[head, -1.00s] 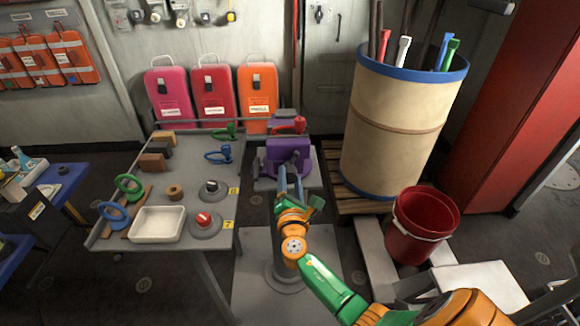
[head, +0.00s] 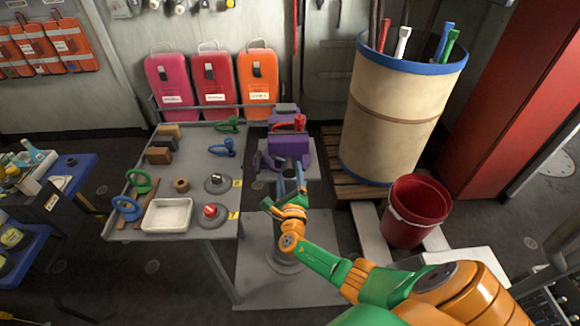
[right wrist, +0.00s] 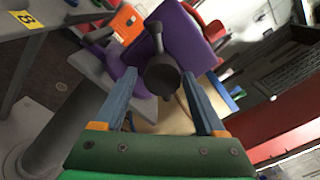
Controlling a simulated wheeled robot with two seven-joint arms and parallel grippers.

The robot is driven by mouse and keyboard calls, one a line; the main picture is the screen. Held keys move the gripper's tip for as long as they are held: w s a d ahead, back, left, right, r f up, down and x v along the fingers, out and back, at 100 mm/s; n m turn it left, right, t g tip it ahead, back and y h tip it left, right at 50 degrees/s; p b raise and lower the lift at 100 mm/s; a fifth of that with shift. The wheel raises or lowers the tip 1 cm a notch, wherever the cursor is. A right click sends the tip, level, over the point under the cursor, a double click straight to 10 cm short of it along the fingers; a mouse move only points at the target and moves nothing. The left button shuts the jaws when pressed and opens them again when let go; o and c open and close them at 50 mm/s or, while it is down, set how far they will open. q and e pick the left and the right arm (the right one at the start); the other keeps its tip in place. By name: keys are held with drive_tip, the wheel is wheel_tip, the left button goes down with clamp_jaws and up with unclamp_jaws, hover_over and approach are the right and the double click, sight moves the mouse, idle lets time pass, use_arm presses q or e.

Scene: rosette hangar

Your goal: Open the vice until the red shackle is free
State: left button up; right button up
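The purple vice (head: 290,147) stands on a grey pedestal plate to the right of the bench. The red shackle (head: 297,122) shows at the vice's top; whether the jaws touch it is too small to tell. My right gripper (head: 290,180) is in front of the vice, its blue-grey fingers pointing at it. In the right wrist view the fingers are apart, and the vice's dark screw end (right wrist: 162,74) with its handle bar (right wrist: 156,38) shows between and beyond them. I cannot tell whether they touch it. My left gripper is out of view.
The grey bench (head: 206,165) at the left holds green and blue shackles, a white tray (head: 167,215) and round knobs. A large beige drum (head: 395,115) and a red bucket (head: 417,212) stand to the right. Pink, red and orange cases stand behind.

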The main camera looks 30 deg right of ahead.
drive_tip(key=shift+w, duration=0.2)
drive_tip(key=p+v, duration=0.3)
drive_tip(key=v, duration=0.4)
drive_tip(key=shift+s+d+r, duration=0.1)
